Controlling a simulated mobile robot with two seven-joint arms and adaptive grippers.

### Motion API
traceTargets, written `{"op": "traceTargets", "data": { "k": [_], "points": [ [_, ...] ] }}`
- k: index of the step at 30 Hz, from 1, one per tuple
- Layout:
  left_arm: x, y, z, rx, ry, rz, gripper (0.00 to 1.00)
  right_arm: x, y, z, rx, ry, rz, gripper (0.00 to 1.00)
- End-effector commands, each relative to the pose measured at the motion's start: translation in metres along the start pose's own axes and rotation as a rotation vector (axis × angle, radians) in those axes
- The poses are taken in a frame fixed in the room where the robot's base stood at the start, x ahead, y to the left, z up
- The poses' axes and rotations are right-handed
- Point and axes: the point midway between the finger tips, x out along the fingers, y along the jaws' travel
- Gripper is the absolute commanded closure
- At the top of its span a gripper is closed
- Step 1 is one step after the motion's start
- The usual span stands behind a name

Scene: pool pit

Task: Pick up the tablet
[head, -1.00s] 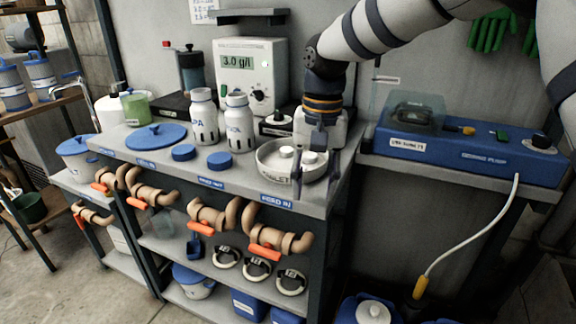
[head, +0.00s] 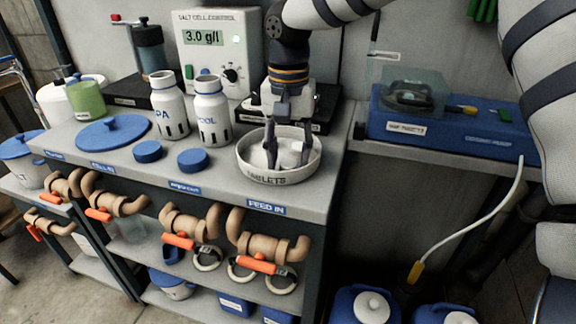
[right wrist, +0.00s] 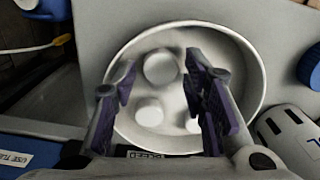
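The white round tablets lie in a shallow off-white dish (head: 262,178) marked "TABLETS", near the right end of the bench top. In the right wrist view, the dish (right wrist: 250,58) holds three tablets: one (right wrist: 161,67) farther up, one (right wrist: 149,112) lower left, and one (right wrist: 193,125) partly hidden by the right-hand finger. My right gripper (head: 287,155) points down into the dish. Its fingers are apart in the right wrist view (right wrist: 163,105), with the lower-left tablet showing between them. I cannot tell whether they touch any tablet. My left gripper is out of view.
Two white bottles (head: 212,118) and blue caps (head: 193,160) stand left of the dish. The salt cell control box (head: 212,50) is behind. Pipes with orange-handled valves (head: 262,263) run along the bench front. A blue dosing pump (head: 450,128) sits on the right shelf.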

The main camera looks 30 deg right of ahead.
Motion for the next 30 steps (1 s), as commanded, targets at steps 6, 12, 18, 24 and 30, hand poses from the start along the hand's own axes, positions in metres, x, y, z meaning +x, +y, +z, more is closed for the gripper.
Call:
{"op": "traceTargets", "data": {
  "k": [6,12,18,24,30],
  "points": [
    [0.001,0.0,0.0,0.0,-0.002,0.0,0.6,0.012,0.0,0.0,0.0,0.0,-0.001,0.6],
    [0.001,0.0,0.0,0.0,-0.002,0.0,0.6,0.012,0.0,0.0,-0.001,0.001,-0.001,0.85],
    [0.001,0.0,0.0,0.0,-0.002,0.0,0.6,0.011,0.0,0.0,-0.001,0.0,-0.001,0.9],
    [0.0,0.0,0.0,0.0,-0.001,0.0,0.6,0.007,0.0,0.0,0.0,0.002,-0.001,0.9],
    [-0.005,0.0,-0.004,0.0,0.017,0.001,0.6,-0.03,0.0,0.004,-0.002,0.008,-0.005,0.9]
  ]
}}
